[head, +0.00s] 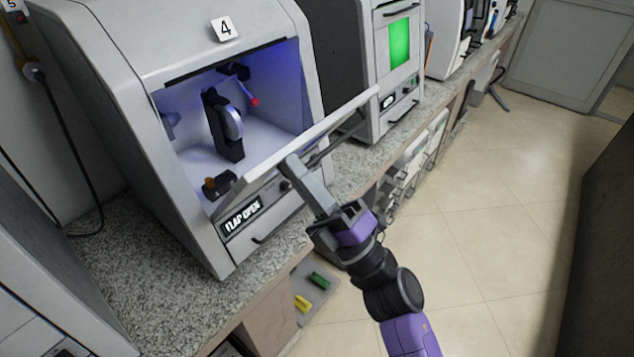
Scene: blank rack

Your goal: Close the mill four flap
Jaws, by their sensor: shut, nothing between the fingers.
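The mill four (131,80) is a grey machine on the counter, marked with a "4" label (223,29). Its flap (268,154) stands open, tilted out from the front, so the blue-lit chamber shows. A display (242,215) below the opening reads "FLAP OPEN". Inside the chamber are a dark upright holder with a pale disc (232,122) and a red-tipped probe (253,101). My gripper (293,163) is shut and empty. Its tip is at the outer side of the flap, near the flap's lower middle; whether it touches cannot be told.
Another machine with a green screen (399,42) stands to the right on the speckled counter (123,248). A yellow block (302,303) and a green block (318,281) lie on a grey surface below the counter. The tiled floor (489,219) at right is clear.

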